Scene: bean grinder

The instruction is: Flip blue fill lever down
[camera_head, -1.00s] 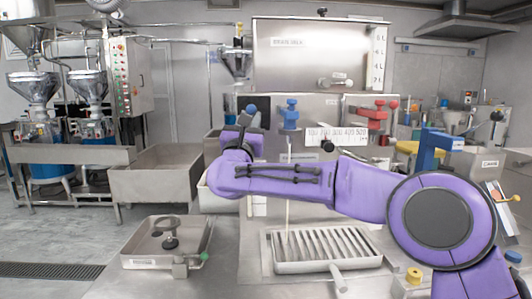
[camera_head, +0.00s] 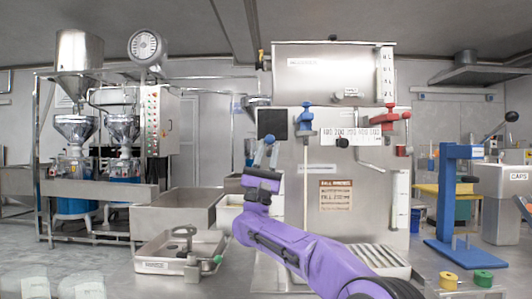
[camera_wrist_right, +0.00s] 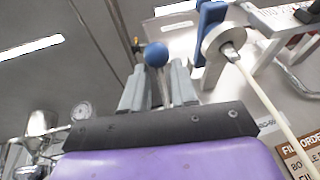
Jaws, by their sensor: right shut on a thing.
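The blue fill lever's round blue knob (camera_head: 269,139) is just left of and below the blue valve (camera_head: 304,118) on the steel machine's front. In the right wrist view the knob (camera_wrist_right: 156,54) sticks out past the fingertips, with its thin metal rod between them. My right gripper (camera_head: 266,155) is shut on the lever below the knob; it also shows in the right wrist view (camera_wrist_right: 159,85). The lever's pivot is hidden. My left gripper is not in view.
A red valve (camera_head: 392,117) and a number scale (camera_head: 347,134) are to the right on the same machine. A pale rod hangs below the blue valve. A steel tray (camera_head: 152,266) and a slatted drain tray (camera_head: 398,257) are on the counter. A blue press stand (camera_head: 447,200) is at right.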

